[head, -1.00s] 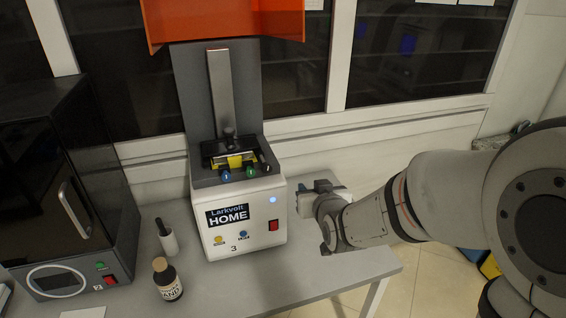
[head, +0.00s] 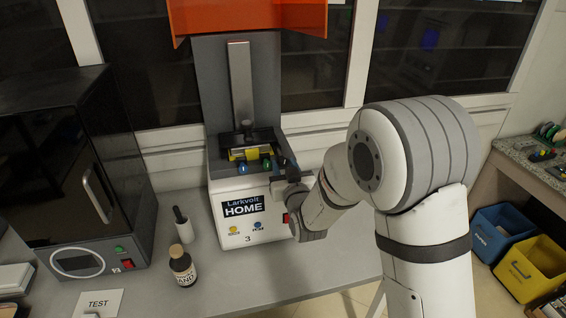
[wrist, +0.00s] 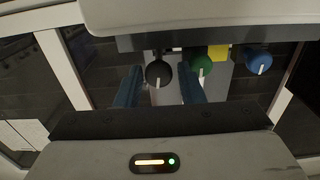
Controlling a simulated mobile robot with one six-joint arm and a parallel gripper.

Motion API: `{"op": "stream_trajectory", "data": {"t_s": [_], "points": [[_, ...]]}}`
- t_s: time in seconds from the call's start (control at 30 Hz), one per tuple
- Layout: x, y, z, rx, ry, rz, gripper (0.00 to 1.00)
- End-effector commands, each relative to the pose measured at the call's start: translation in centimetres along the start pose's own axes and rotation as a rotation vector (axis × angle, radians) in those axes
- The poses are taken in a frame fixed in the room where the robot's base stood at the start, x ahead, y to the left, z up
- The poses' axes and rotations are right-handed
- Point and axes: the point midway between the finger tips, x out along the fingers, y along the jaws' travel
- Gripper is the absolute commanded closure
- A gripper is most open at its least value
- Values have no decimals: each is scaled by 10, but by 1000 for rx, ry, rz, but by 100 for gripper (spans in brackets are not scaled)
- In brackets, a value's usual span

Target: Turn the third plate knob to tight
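The printer (head: 240,205), marked Larkvolt HOME and 3, has a row of three knobs in front of its yellow plate part: a blue knob (head: 243,168), a green knob (head: 267,163) and a black knob at the right end. The wrist view shows the row reversed, with the black knob (wrist: 158,73) at left, the green knob (wrist: 202,66) in the middle and the blue knob (wrist: 258,62) at right. My gripper (wrist: 160,85) is open, its two blue fingers on either side of the black knob with gaps. The black knob's white mark points down in the wrist view.
A raised orange cover (head: 248,18) is above the printer. A dark bottle (head: 183,267) and a white bottle (head: 183,226) stand left of it, beside a black oven-like machine (head: 70,170). Blue (head: 502,232) and yellow (head: 540,268) bins stand at right.

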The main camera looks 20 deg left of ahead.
Motion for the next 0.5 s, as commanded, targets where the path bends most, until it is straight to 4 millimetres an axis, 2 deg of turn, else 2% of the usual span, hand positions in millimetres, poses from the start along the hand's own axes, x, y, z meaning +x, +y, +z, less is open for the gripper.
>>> {"op": "stream_trajectory", "data": {"t_s": [0.33, 0.5], "points": [[5, 1, 1, 0, -1, 1, 65], [5, 1, 1, 0, -1, 1, 79]]}}
